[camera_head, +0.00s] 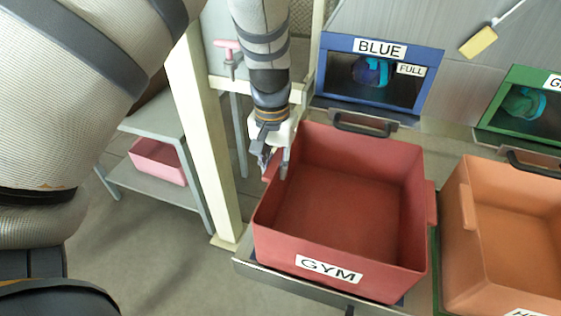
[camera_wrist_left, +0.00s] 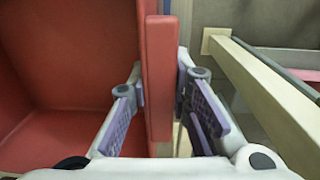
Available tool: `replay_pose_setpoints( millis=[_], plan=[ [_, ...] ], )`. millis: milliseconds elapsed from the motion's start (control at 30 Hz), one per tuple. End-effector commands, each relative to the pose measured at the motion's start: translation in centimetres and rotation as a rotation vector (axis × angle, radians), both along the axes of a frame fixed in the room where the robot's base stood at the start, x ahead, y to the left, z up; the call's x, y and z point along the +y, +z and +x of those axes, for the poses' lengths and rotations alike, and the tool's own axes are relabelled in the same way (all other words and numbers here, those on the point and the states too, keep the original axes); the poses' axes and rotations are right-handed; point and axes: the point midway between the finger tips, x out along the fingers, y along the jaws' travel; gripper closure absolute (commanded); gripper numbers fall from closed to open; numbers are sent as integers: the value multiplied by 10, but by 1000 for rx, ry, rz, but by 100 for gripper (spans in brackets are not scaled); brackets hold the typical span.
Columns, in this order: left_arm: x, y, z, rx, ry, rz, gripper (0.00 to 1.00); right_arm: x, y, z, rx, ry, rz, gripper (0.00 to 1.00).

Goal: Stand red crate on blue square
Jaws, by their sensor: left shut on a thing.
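The red crate (camera_head: 340,200), labelled GYM, is upright and empty on a metal ledge in the head view. My left gripper (camera_head: 275,168) is at its left wall, with its fingers on either side of a red part there. The left wrist view shows a red upright piece of the crate (camera_wrist_left: 160,75) between the two fingers (camera_wrist_left: 163,108). The blue square (camera_head: 400,301) shows only as a thin dark blue edge under the crate's front right corner; the crate hides the rest. My right gripper is not in view.
An orange crate (camera_head: 505,235) stands close on the right. Behind are a blue-framed bin (camera_head: 380,45) labelled BLUE and FULL and a green-framed bin (camera_head: 492,113). A cream post (camera_head: 205,130) and a shelf with a pink tub (camera_head: 158,160) are at the left.

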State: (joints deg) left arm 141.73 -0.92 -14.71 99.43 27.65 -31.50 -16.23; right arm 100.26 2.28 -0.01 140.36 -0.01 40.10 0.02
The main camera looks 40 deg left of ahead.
Motion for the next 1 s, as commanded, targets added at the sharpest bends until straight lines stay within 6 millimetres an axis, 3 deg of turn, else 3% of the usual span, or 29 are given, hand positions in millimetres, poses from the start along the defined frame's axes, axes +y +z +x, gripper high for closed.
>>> replay_pose_setpoints(
  millis=[300,767,800,867,1000],
  plan=[
    [7,-1,26,1,1,0,100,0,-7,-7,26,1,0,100],
    [7,-11,26,-3,1,0,100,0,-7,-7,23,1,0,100],
    [7,-12,25,-2,0,1,75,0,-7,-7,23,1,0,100],
    [7,-12,25,-1,1,0,62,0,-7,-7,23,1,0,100],
    [7,-12,25,-1,0,0,62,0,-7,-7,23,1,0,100]
  ],
)
